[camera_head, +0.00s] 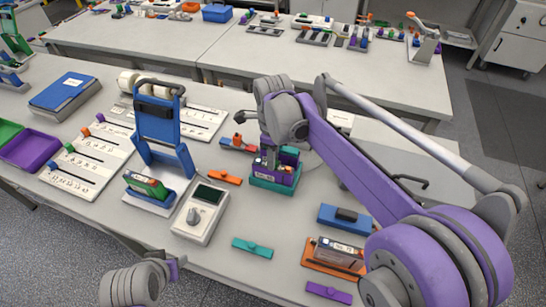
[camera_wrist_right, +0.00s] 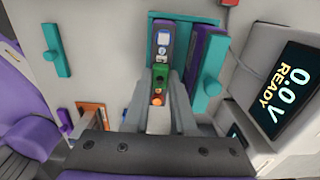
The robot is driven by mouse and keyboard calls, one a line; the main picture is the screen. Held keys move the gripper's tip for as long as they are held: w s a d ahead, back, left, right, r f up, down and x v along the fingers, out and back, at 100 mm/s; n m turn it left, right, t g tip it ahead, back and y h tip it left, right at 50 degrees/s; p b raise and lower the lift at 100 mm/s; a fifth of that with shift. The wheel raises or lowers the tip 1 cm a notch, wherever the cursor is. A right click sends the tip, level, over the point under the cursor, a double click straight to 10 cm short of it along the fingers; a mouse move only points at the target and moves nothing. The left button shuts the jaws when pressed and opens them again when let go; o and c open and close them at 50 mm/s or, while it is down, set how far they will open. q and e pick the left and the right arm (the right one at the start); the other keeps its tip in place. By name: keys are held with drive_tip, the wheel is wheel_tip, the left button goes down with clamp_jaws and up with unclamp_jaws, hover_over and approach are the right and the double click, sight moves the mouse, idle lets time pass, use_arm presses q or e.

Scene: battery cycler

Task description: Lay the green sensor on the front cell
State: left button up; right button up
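A teal-green bar with a small knob (camera_head: 253,248) lies flat on the table in front of the meter. It also shows at the upper left of the right wrist view (camera_wrist_right: 55,50). I cannot tell for sure that it is the green sensor. A teal holder (camera_head: 274,184) carries purple cells with labelled fronts. My right gripper (camera_wrist_right: 166,80) points down at this holder, its fingers flanking a small green-topped block with black and orange spots (camera_wrist_right: 159,80). Whether they touch it is unclear. Only part of my left arm shows at the bottom left; its fingers are out of sight.
A meter (camera_head: 201,214) stands left of the holder and reads 0.0 V READY in the wrist view. A blue fixture (camera_head: 160,130) stands behind it. An orange holder with a cell (camera_head: 335,257), a blue block (camera_head: 345,219) and a purple bar (camera_head: 329,292) lie to the right.

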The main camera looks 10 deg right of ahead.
drive_tip(key=o, duration=0.5)
drive_tip(key=shift+r, duration=0.1)
wheel_tip(320, 180, up, 11)
drive_tip(key=shift+f+p, duration=0.15)
drive_tip(key=shift+p, duration=0.2)
